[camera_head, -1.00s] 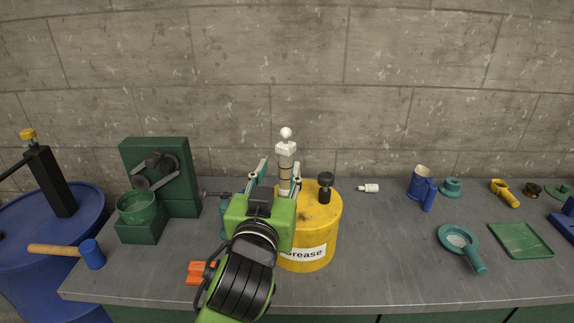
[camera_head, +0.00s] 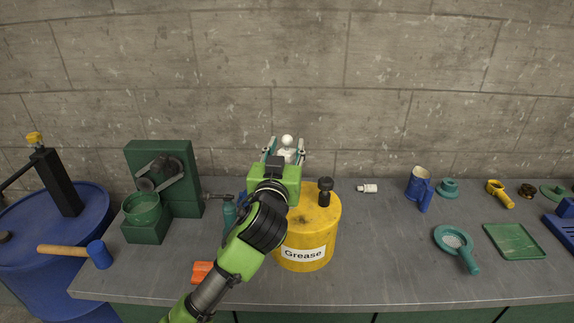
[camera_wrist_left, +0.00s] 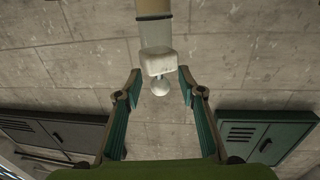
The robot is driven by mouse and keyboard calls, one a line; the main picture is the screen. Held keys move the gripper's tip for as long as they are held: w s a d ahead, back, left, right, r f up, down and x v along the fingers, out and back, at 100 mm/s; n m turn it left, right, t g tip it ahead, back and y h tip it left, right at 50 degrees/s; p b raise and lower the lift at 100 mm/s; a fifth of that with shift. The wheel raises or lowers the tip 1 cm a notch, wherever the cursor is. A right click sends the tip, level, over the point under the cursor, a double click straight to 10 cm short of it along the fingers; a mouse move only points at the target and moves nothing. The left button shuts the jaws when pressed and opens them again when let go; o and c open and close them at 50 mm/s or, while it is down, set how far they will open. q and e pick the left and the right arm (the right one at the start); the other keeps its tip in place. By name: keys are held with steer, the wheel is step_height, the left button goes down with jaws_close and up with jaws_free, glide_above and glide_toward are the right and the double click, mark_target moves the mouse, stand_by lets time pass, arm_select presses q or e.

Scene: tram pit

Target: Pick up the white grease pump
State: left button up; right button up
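The white grease pump (camera_head: 288,147) has a round white knob on top and stands upright at the yellow grease drum (camera_head: 325,228). Its lower part is hidden behind my left gripper in the head view. My left gripper (camera_head: 286,150) is level with the pump's upper part, with a finger on each side of it. In the left wrist view, the pump's white block and knob (camera_wrist_left: 159,65) lie between the two spread fingers, with gaps on both sides. The fingers are open and hold nothing. My right gripper is not in view.
A dark knob (camera_head: 325,190) rises from the drum lid just right of the pump. A green machine (camera_head: 165,165) stands to the left. The bench front is mostly clear.

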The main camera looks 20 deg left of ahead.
arm_select(q)
steer(key=shift+w+a, duration=0.1)
steer(key=shift+w, duration=0.7)
jaws_close()
steer(key=shift+r, duration=0.1)
